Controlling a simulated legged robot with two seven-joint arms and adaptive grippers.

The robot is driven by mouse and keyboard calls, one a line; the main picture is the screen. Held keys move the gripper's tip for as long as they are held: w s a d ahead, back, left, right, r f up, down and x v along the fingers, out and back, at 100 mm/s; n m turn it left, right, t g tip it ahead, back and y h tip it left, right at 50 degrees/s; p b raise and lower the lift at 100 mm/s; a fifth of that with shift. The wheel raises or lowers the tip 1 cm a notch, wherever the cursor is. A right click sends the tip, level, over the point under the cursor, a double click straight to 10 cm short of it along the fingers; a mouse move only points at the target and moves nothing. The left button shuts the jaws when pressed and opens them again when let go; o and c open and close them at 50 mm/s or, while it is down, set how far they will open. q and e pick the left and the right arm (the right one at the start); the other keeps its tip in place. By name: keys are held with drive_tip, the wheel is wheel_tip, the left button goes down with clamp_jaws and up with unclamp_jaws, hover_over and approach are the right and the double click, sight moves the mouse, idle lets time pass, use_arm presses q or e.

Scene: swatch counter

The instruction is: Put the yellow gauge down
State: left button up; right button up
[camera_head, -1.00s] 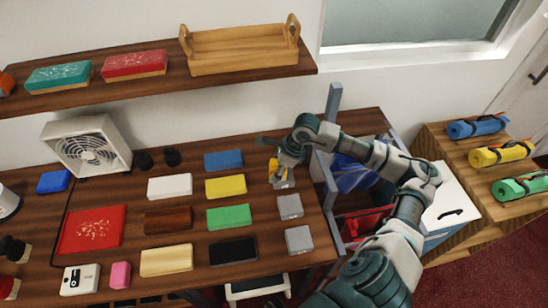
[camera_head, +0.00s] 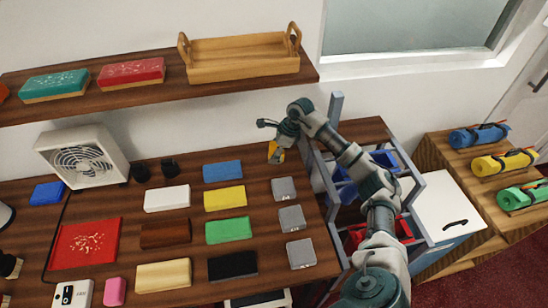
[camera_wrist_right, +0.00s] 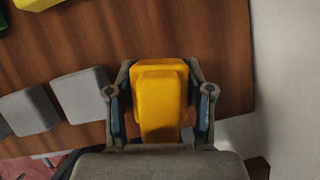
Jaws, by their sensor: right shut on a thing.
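The yellow gauge (camera_head: 276,151) is held in my right gripper (camera_head: 277,143) at the back of the wooden counter, above and behind the rearmost grey block (camera_head: 285,189). In the right wrist view the gauge (camera_wrist_right: 160,95) fills the space between the two fingers of the right gripper (camera_wrist_right: 160,105), which is shut on it. Wood counter (camera_wrist_right: 200,30) shows behind the gauge. I cannot tell whether its underside touches the counter. My left gripper is not in view.
Several coloured blocks stand in rows, including a yellow block (camera_head: 225,198) and a blue block (camera_head: 222,171). A white fan (camera_head: 82,157) stands at the back left. A shelf (camera_head: 150,100) overhangs the counter's back. A grey-framed rack (camera_head: 322,190) borders the right edge.

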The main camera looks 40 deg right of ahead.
drive_tip(key=shift+w+d+f, duration=0.1)
drive_tip(key=shift+w+d, duration=0.15)
drive_tip(key=shift+w, duration=0.15)
wheel_tip(320, 180, down, 3)
drive_tip(key=shift+f, duration=0.25)
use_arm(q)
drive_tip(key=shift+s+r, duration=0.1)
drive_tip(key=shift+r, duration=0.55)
use_arm(e)
drive_tip(key=o, duration=1)
